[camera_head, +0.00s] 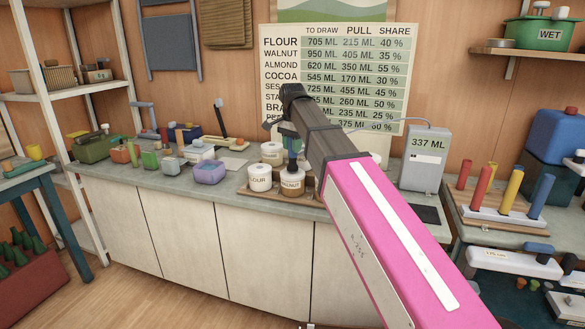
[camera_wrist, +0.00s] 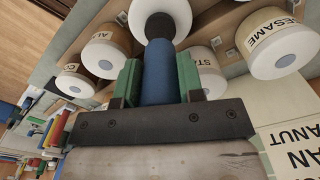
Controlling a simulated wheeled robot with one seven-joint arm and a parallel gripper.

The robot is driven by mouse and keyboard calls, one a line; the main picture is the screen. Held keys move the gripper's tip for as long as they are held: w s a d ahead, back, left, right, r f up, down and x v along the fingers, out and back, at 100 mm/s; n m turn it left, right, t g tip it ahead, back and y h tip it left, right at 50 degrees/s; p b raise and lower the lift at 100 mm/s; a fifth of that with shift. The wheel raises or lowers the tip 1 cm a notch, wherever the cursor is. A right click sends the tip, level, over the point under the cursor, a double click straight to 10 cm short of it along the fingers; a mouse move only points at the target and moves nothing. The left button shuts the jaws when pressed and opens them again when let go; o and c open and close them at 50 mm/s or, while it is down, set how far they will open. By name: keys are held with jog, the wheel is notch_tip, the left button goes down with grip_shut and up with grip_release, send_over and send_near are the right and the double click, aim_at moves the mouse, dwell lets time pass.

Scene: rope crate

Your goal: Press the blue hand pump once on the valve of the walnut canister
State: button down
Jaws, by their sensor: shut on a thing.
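The walnut canister (camera_head: 292,184) stands in the front row on the counter, with a brown body, a white top and a label reading WALNUT. My gripper (camera_head: 289,132) is above it, pointing down. In the wrist view, its green finger pads are shut on the blue hand pump (camera_wrist: 158,78), one on each side. The pump's dark tip (camera_wrist: 160,26) points at the white lid (camera_wrist: 152,8) of a canister, which the head view shows as the walnut one. The tip covers the valve, so I cannot tell whether they touch.
The flour canister (camera_head: 260,178) stands close to the left of the walnut one. More canisters stand behind, including sesame (camera_wrist: 277,45). A grey unit reading 337 ML (camera_head: 424,158) is to the right. A purple box (camera_head: 210,172) is to the left. A chart (camera_head: 335,75) hangs behind.

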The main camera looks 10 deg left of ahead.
jog(key=shift+f, duration=0.5)
dwell(0.6)
dwell(0.4)
jog(key=shift+r, duration=3.55)
